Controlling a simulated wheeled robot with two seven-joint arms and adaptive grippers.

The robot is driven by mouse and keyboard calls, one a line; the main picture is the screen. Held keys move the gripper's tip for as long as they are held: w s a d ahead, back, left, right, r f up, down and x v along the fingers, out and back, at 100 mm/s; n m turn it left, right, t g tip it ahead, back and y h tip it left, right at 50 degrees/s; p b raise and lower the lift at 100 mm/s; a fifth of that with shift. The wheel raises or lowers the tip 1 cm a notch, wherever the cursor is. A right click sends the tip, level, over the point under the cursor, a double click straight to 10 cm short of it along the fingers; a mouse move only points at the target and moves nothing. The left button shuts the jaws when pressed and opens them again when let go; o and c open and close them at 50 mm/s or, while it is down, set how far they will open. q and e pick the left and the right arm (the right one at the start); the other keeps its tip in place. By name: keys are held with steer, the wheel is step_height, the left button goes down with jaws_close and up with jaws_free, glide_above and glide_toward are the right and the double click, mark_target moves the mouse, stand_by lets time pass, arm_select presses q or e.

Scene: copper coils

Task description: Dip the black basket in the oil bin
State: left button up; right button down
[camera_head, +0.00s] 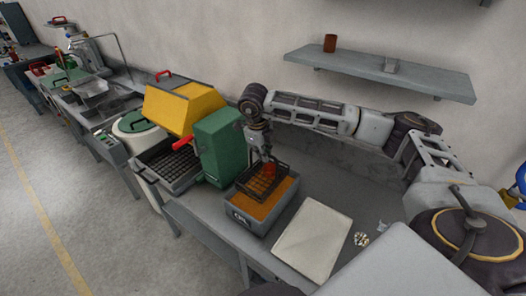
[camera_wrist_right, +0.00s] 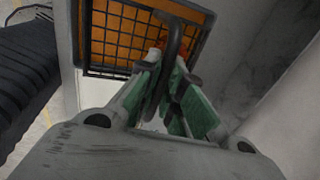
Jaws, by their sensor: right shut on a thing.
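The black basket (camera_head: 254,185) is a dark wire-mesh basket over the oil bin in the head view. The oil bin (camera_head: 243,219) is a grey box with orange-brown contents and stands on the workbench. My right gripper (camera_head: 267,157) points down above the bin, shut on the basket's handle. In the right wrist view, the green-padded fingers of the gripper (camera_wrist_right: 172,98) close around the dark upright handle, and the basket mesh (camera_wrist_right: 125,38) shows orange behind it. I cannot tell how deep the basket sits. My left gripper is not in view.
A green box (camera_head: 220,147) and a yellow-hooded machine (camera_head: 183,107) stand just left of the bin. A pale flat board (camera_head: 313,240) lies right of it, with a small pile of bits (camera_head: 361,239) beyond. A wall shelf (camera_head: 385,72) hangs above my right arm.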

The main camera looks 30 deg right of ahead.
mark_target(264, 179)
steer(key=shift+s+a+f+b+x, duration=0.15)
steer(key=shift+a+b+x, duration=0.2)
steer(key=shift+b+x, duration=1.35)
steer(key=shift+s+a+b+x, duration=0.2)
steer(key=shift+a+b+x, duration=0.2)
steer(key=shift+b+x, duration=1.25)
steer(key=shift+s+a+f+b+x, duration=0.25)
steer(key=shift+b+x, duration=0.7)
steer(key=shift+x, duration=1.45)
steer(key=shift+w+a, duration=0.1)
steer(key=shift+r, duration=0.15)
steer(key=shift+w+d+r+p+v, duration=0.15)
steer(key=shift+d+p+v, duration=0.2)
steer(key=shift+p+v, duration=1.1)
steer(key=shift+w+d+p+v, duration=0.2)
steer(key=shift+d+p+v, duration=0.2)
steer(key=shift+v, duration=2.05)
steer(key=shift+w+d+r+p+v, duration=0.15)
steer(key=shift+d+p+v, duration=0.2)
steer(key=shift+p+v, duration=1.1)
steer(key=shift+a+r+b, duration=0.1)
steer(key=shift+r+b, duration=0.3)
steer(key=shift+b, duration=0.15)
